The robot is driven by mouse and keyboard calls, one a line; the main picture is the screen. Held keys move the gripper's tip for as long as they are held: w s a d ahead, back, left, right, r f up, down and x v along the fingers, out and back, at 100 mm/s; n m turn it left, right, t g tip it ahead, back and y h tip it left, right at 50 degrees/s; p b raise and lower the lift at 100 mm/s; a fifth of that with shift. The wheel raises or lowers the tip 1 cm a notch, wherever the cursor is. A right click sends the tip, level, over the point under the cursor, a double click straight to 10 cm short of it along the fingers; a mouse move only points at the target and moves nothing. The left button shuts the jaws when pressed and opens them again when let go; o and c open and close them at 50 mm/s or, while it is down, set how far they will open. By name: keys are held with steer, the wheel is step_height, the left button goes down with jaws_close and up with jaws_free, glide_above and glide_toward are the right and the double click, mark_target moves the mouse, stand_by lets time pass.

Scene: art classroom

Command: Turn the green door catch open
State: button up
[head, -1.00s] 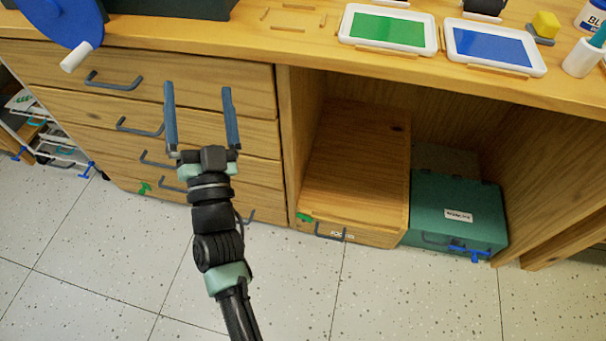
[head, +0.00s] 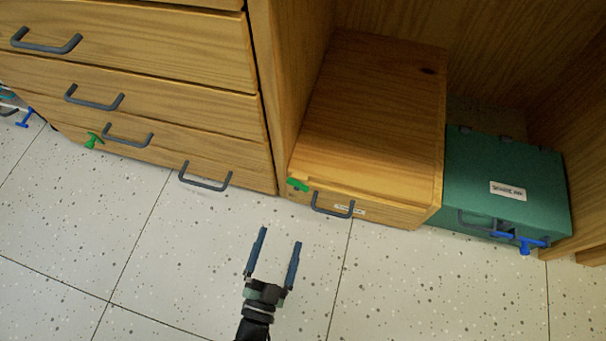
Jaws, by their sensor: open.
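A small green catch (head: 297,184) sits at the upper left front edge of the wooden box (head: 375,120), beside the box's dark grey handle (head: 333,206). A second green piece, a T-shaped catch (head: 93,140), is low on the drawer front at the left. I cannot tell from the view which one is the door catch. My gripper (head: 280,238) is open and empty, its fingers pointing up the picture. It appears below the box's catch, in front of the box, and touches neither green piece.
A teal case (head: 507,185) with a blue catch (head: 525,244) stands right of the wooden box. Drawers with grey handles (head: 205,177) fill the left. A wooden side panel (head: 288,70) divides them from the box's bay. The speckled floor (head: 420,290) in front is clear.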

mark_target(298, 187)
steer(key=b+x, duration=0.4)
steer(key=x, duration=0.9)
steer(key=shift+d+f+b, duration=0.15)
steer(key=shift+f+b, duration=0.05)
steer(key=shift+b, duration=0.2)
steer(key=c, duration=1.2)
steer(key=shift+c, duration=0.2)
